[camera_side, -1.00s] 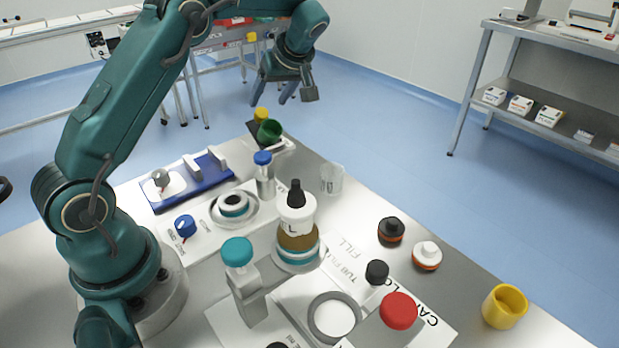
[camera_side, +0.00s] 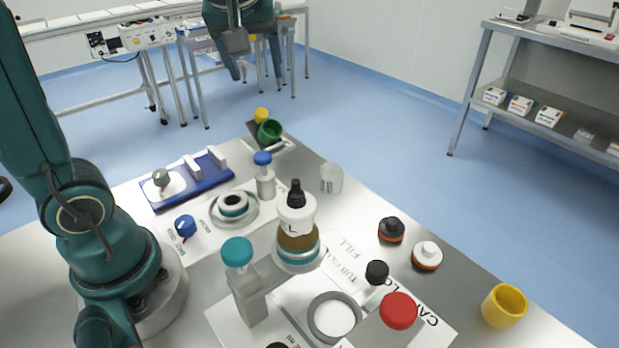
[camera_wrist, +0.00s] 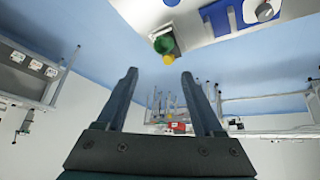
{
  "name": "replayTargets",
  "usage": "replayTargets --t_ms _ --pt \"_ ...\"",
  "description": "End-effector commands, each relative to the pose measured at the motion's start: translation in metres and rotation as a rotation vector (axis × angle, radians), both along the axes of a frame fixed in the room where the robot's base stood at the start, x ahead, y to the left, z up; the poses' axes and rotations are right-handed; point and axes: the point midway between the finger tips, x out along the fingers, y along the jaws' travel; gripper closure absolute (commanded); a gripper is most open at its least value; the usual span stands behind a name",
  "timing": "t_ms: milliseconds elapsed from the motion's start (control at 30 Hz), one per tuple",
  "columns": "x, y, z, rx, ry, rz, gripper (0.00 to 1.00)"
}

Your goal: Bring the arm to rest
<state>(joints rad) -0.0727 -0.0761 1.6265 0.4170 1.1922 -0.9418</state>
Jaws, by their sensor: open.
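My gripper (camera_side: 257,72) hangs high at the top of the side view, well above and beyond the far end of the work table (camera_side: 365,290). In the wrist view my gripper (camera_wrist: 158,78) shows two dark fingers spread wide apart with nothing between them. The gripper touches nothing. The upper part of my arm is cut off by the top edge of the side view.
A bottle with a black dropper top (camera_side: 298,235) stands mid-table. A green cup (camera_side: 269,131), a clear beaker (camera_side: 332,178), a yellow cup (camera_side: 504,306) and a blue fixture (camera_side: 190,182) stand around it. A steel shelf (camera_side: 550,90) is at right. The air above the table is clear.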

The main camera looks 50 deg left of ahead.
Motion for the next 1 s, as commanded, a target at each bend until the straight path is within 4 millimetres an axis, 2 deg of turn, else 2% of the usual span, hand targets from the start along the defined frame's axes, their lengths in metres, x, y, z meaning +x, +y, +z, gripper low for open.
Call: replayTargets --t_ms 33,233,400,500,600,733,1000 --pt "-0.014 -0.011 0.001 -0.01 -0.003 -0.064 0.31" --pt "-0.063 -0.051 -0.014 -0.036 0.008 -0.343 0.31" --pt "-0.102 -0.082 -0.044 -0.039 0.026 -0.606 0.31" --pt "-0.117 -0.095 -0.063 -0.035 0.05 -0.741 0.31" --pt "-0.124 -0.103 -0.079 -0.031 0.091 -0.846 0.31" --pt "-0.12 -0.105 -0.077 0.004 0.089 -0.916 0.31" --pt "-0.12 -0.105 -0.077 0.012 0.094 -0.927 0.31"
